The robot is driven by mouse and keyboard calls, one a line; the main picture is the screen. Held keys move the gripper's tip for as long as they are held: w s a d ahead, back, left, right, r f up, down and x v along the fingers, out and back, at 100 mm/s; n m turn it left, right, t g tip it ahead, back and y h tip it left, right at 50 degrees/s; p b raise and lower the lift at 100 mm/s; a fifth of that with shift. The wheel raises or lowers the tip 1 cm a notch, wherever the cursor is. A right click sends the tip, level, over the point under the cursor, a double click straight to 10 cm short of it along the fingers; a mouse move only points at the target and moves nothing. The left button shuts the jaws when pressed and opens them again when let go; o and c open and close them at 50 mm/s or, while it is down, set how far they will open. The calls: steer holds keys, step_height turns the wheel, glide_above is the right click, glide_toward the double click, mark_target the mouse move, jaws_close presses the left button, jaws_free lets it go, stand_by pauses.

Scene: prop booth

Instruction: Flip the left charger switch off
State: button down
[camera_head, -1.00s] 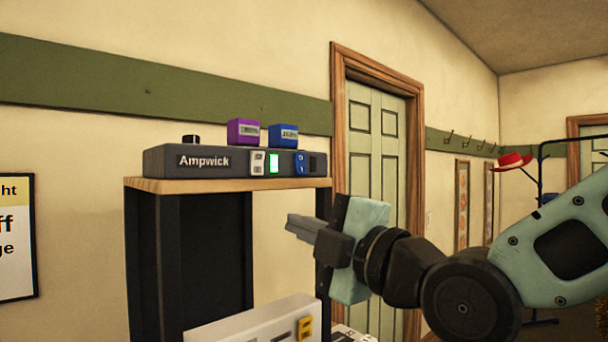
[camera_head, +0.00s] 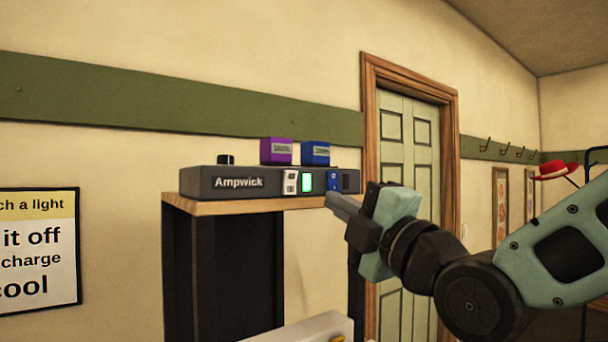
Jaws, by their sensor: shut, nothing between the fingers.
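The dark grey Ampwick charger (camera_head: 238,182) sits on the wooden shelf top (camera_head: 235,207). Its front has a white switch (camera_head: 291,182) on the left, a lit green light (camera_head: 306,182), a blue switch (camera_head: 333,183) and a dark part at the right end. A purple battery (camera_head: 276,152) and a blue battery (camera_head: 315,153) stand on top. My gripper (camera_head: 332,199) is shut and empty. Its tips are just in front of and below the charger's right part, near the blue switch. I cannot tell whether they touch. The white switch is unobstructed; its exact tilt is too small to tell.
A black knob (camera_head: 226,160) is on the charger's left top. A white box (camera_head: 300,330) stands low in front of the shelf. A sign (camera_head: 38,250) hangs on the left wall. A door (camera_head: 405,150) is behind my arm.

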mark_target(295, 174)
steer(key=p+x, duration=0.4)
steer(key=x, duration=0.4)
steer(key=shift+w+a+r, duration=0.1)
steer(key=shift+w+r, duration=0.05)
steer(key=shift+r, duration=0.1)
steer(key=shift+w+a, duration=0.3)
steer(key=shift+w, duration=0.15)
steer(key=r+p, duration=0.1)
steer(key=g+p, duration=0.1)
steer(key=p, duration=0.1)
steer(key=shift+w+r+h, duration=0.2)
steer(key=shift+r+h, duration=0.2)
steer(key=shift+f+b, duration=0.3)
steer(key=shift+f, duration=0.1)
